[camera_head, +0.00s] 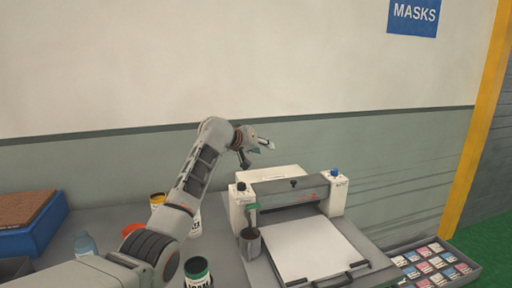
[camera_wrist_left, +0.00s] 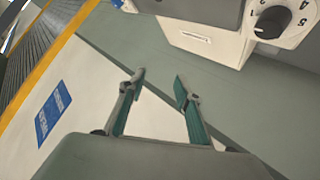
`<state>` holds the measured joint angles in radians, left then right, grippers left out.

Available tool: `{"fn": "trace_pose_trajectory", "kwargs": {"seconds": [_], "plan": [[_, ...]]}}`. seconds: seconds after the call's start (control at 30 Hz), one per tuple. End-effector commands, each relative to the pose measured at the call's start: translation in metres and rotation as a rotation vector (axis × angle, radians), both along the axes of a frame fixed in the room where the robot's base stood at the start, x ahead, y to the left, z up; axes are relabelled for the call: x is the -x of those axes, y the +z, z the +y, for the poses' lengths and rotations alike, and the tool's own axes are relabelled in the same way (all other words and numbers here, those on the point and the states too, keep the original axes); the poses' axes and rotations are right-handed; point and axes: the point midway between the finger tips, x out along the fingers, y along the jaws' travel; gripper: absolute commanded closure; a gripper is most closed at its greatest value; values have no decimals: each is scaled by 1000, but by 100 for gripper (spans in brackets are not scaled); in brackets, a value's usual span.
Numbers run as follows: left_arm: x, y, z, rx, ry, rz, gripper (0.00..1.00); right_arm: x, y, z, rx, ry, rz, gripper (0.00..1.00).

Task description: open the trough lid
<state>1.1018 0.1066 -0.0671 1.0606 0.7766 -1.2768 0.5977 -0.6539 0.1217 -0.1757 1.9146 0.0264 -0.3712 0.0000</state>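My left gripper (camera_head: 268,145) is in the air above and behind the machine's left end. In the left wrist view its two fingers (camera_wrist_left: 159,77) are apart with nothing between them. That view shows part of the machine (camera_wrist_left: 225,45) with a black numbered dial (camera_wrist_left: 272,22). My right gripper is not in view.
A white bed (camera_head: 310,248) with a dark handle lies before the machine. A grey cup (camera_head: 250,243) stands at its left. Cans (camera_head: 198,272), a bottle (camera_head: 85,243) and a blue box (camera_head: 38,225) are left. A sample tray (camera_head: 435,265) is right. The wall is close behind.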

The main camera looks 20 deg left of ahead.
Motion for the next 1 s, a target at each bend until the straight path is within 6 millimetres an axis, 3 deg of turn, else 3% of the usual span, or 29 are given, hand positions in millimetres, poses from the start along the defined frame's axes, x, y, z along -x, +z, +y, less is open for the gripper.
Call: {"fn": "trace_pose_trajectory", "kwargs": {"seconds": [0.4, 1.0], "plan": [[33, 18, 11, 0, 2, -1, 67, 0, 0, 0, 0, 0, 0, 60], [34, 18, 11, 0, 0, -1, 67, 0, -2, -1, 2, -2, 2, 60]]}}
